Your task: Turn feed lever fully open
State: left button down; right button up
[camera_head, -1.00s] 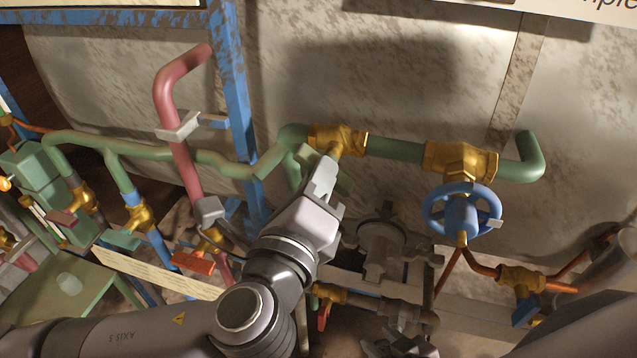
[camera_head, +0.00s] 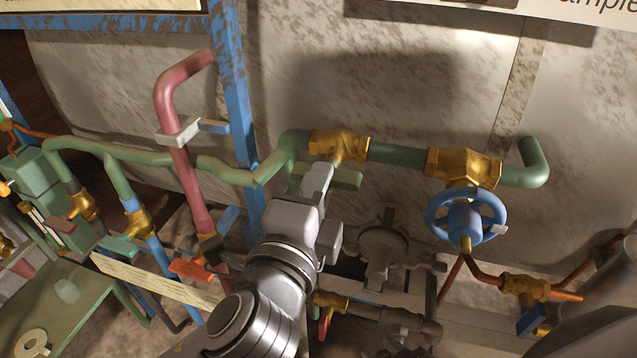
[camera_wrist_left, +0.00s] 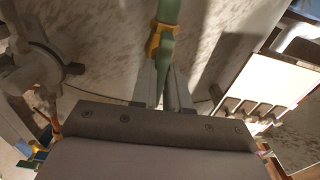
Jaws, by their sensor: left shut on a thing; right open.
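The feed lever (camera_head: 346,179) is a green bar under the left brass valve (camera_head: 340,146) on the green pipe. It lies nearly in line with the pipe in the head view. My left gripper (camera_head: 319,172) is shut on the lever, and its fingers hide the lever's middle. In the left wrist view the two fingers (camera_wrist_left: 163,92) are on either side of a green part below the brass valve (camera_wrist_left: 154,40). My right gripper is in neither view.
A blue handwheel (camera_head: 466,216) on a second brass valve stands to the right. A red pipe (camera_head: 180,140) and a blue post (camera_head: 236,90) rise on the left. Grey fittings (camera_head: 382,250) sit close below right of my gripper. A pale wall is behind.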

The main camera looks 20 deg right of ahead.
dwell(0.4)
pick_arm(q)
jog(key=c, duration=1.1)
grip_release()
jog(key=shift+s+a, duration=0.1)
jog(key=shift+s, duration=0.05)
jog(key=shift+b+v, duration=0.35)
jog(key=shift+v, duration=3.1)
